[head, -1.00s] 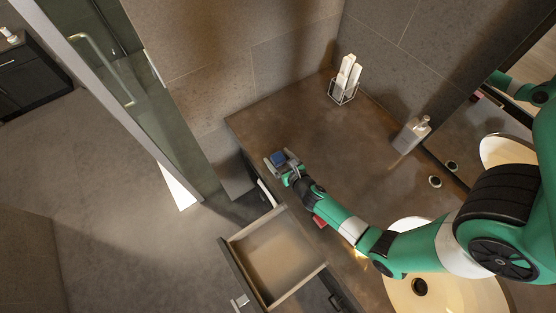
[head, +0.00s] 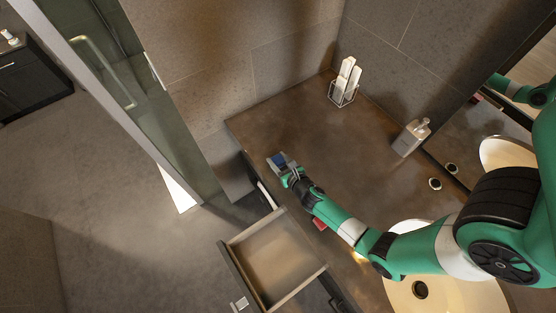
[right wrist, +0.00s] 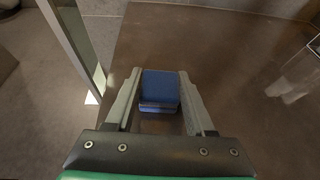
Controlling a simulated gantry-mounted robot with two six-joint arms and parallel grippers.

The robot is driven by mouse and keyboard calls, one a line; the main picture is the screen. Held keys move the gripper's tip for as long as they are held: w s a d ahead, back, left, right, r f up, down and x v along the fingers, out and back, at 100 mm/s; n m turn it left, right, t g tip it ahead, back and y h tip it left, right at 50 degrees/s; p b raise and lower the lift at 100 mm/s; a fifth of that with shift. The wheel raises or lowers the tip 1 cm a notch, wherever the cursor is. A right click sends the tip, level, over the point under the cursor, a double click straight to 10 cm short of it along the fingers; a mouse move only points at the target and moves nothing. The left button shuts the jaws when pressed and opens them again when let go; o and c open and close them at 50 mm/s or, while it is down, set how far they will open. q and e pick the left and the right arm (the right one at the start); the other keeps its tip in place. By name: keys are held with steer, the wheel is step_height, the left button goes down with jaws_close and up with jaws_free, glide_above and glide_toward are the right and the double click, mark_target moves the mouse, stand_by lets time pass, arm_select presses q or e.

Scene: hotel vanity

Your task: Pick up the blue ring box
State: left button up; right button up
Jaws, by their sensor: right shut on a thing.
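The blue ring box (head: 279,159) is at the left part of the brown vanity counter (head: 300,120), near its front edge. In the right wrist view the blue ring box (right wrist: 160,90) sits between the two fingers. My right gripper (head: 282,162) is shut on it, and it also shows in the right wrist view (right wrist: 158,92). Whether the box touches the counter or is just above it, I cannot tell. My left gripper is not in view.
An open, empty drawer (head: 235,250) juts out below the counter's front edge. A wire holder with white rolled items (head: 346,80) and a soap dispenser (head: 411,137) stand at the back. A red item (head: 319,223) lies under my right arm. A basin (head: 440,296) is at lower right.

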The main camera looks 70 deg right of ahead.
mark_target(278, 159)
steer(key=shift+r+p, duration=0.55)
steer(key=shift+r, duration=0.05)
step_height(278, 159, up, 3)
steer(key=p, duration=0.2)
steer(key=shift+p, duration=0.35)
steer(key=w+r+p+v, duration=0.1)
steer(key=r+p+v, duration=0.1)
steer(key=v, duration=1.4)
steer(key=shift+r+p, duration=0.3)
steer(key=shift+p, duration=0.2)
